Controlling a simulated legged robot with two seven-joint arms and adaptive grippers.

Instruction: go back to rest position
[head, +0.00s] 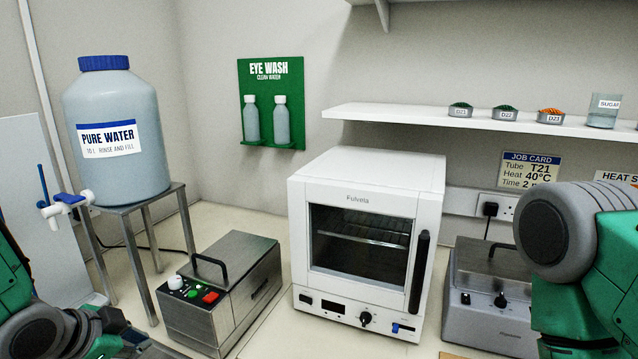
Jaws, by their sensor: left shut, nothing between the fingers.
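My left arm comes in at the bottom left corner, with green links and dark grey joints. My left gripper (105,338) is only partly in view at the bottom edge, low in front of the water stand; it is shut and empty. My right arm (578,240) fills the lower right, with a big grey joint and green links. My right gripper is outside the picture.
A PURE WATER tank (118,170) with a tap stands on a metal stand (150,213). A metal box with buttons (225,285), a white oven with its door shut (365,240) and a grey device (490,300) stand on the bench. A shelf (400,118) holds small dishes.

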